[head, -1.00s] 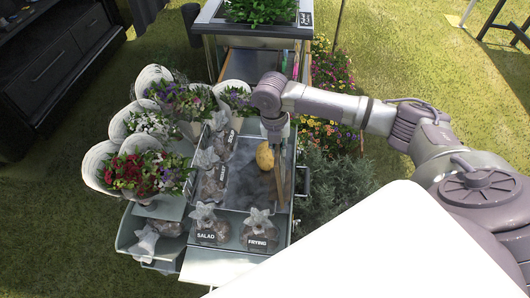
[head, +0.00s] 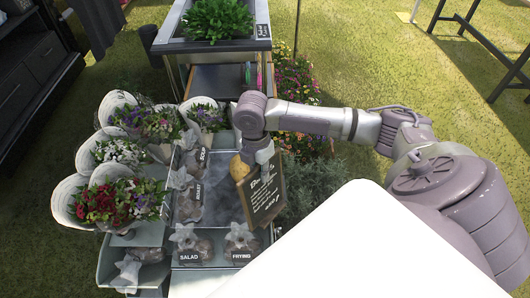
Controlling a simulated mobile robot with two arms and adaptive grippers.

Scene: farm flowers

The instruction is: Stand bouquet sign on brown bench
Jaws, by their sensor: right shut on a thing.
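A small dark chalkboard sign with a wooden frame and white handwriting (head: 266,200) hangs tilted from my right gripper (head: 263,160), which is shut on its upper part. The sign is over the right edge of the grey display cart (head: 215,213), its written face turned towards the camera. The writing is too small to read. I cannot make out a brown bench for certain. My left gripper is not in view.
Wrapped bouquets (head: 100,203) crowd the cart's left side. A planter (head: 215,45) stands behind; flowering plants (head: 297,85) grow to the right.

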